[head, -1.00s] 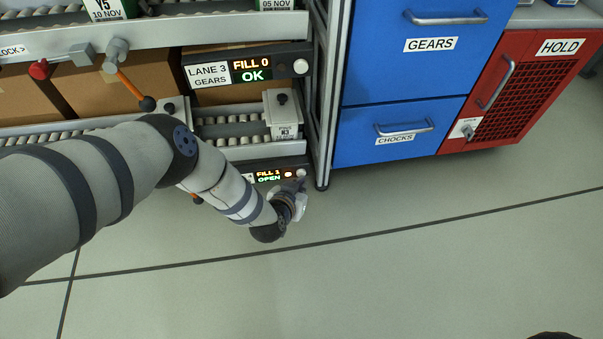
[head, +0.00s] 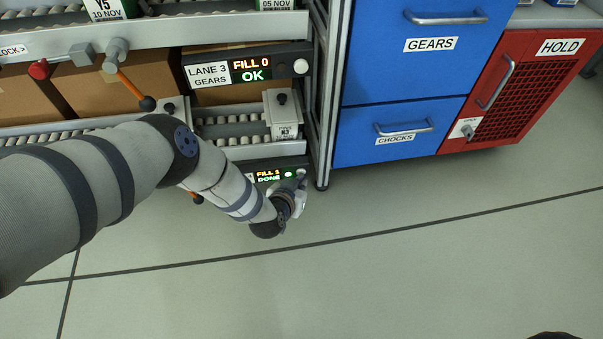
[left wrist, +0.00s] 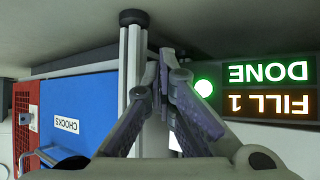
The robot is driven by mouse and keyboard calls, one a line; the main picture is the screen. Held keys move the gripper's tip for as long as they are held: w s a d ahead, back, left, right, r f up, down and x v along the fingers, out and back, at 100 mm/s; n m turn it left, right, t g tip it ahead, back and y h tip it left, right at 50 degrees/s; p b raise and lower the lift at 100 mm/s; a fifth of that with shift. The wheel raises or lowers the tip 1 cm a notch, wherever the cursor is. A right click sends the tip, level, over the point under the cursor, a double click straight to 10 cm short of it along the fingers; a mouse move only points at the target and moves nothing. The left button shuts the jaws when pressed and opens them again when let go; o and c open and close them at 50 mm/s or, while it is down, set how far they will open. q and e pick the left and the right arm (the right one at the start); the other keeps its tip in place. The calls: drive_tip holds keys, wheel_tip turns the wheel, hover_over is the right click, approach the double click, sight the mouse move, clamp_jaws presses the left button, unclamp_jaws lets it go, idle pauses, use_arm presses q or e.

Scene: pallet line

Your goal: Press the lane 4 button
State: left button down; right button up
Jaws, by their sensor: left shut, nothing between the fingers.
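The lower lane panel (head: 268,175) sits at the bottom of the rack in the head view and reads FILL 1 and DONE with a green lamp (head: 289,174). My arm hides its lane label. The panel display (left wrist: 270,88) appears upside down in the left wrist view, with the green lamp (left wrist: 204,88) beside it. My left gripper (head: 300,183) is at the panel's right end, its fingers shut and empty. The fingers (left wrist: 165,65) hide the button, so contact cannot be told. My right gripper is not in view.
The lane 3 panel (head: 246,72) above reads FILL 0 and OK, with a white button (head: 300,66). A rack post (head: 321,120) stands just right of my gripper. Blue drawers (head: 398,130) and a red HOLD cabinet (head: 518,90) stand further right. The floor in front is clear.

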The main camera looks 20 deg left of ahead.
use_arm(q)
drive_tip(key=shift+s+d+p, duration=0.5)
drive_tip(key=shift+s+p, duration=0.2)
drive_tip(key=shift+s, duration=0.05)
drive_tip(key=shift+s+d+p, duration=0.6)
drive_tip(key=shift+s+d, duration=0.1)
drive_tip(key=shift+s, duration=0.35)
drive_tip(key=shift+s+d+p, duration=0.6)
drive_tip(key=shift+s+d, duration=0.1)
drive_tip(key=shift+s, duration=0.3)
